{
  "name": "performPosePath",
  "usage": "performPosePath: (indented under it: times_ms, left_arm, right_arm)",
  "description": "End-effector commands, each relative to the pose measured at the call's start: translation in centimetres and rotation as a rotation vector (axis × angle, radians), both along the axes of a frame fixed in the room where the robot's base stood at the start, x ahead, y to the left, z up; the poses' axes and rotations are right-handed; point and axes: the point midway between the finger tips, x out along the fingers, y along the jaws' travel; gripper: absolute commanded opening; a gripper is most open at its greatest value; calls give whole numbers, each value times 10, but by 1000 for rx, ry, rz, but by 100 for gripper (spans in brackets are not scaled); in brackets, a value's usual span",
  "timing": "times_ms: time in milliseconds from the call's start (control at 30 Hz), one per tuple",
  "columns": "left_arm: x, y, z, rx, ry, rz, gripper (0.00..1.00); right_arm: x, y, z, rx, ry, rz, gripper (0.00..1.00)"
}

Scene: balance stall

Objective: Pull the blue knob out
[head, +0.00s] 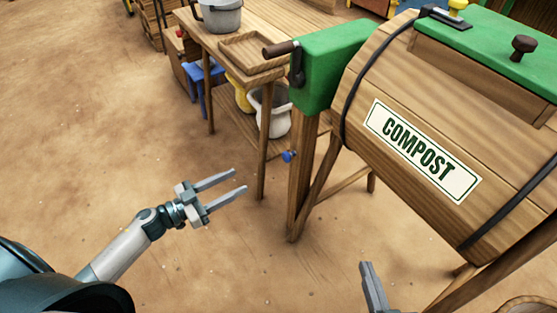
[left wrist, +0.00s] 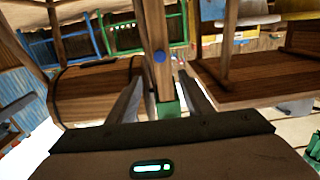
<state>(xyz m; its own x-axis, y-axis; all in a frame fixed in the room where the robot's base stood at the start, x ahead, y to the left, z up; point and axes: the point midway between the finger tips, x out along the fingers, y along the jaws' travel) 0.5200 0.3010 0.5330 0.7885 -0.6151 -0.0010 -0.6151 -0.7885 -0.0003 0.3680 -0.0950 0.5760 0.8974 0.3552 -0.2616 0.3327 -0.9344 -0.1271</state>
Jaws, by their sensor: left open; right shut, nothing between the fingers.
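The blue knob (head: 288,156) sticks out from the wooden leg of the compost barrel stand, below the green end block. In the left wrist view the blue knob (left wrist: 159,57) shows on the post, in line with the space between my fingers. My left gripper (head: 240,180) is open and empty, to the left of the knob and apart from it. Its two fingers (left wrist: 161,76) also show in the left wrist view. My right gripper (head: 367,265) shows only in part at the bottom of the head view, shut and empty, below the barrel.
The wooden compost barrel (head: 385,72) with a green lid (head: 490,45) fills the right. A dark crank handle (head: 281,48) juts from the green end block (head: 325,65). A wooden table (head: 215,52) stands behind, with a white bucket (head: 272,122) below. The dirt floor at left is clear.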

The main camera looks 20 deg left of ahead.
Motion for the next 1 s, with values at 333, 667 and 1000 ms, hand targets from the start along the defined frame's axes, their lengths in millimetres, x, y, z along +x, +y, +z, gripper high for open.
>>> performPosePath:
  times_ms: [333, 667, 1000]
  left_arm:
    - [43, -33, 1, -2, -3, -1, 46]
    - [90, -70, 0, -2, -3, 1, 46]
    - [122, -96, 0, -1, 0, 0, 46]
  right_arm:
    - [3, 2, 10, 18, -62, -4, 0]
    - [4, 9, 28, 48, -160, 1, 0]
    - [4, 11, 45, 75, -248, -3, 0]
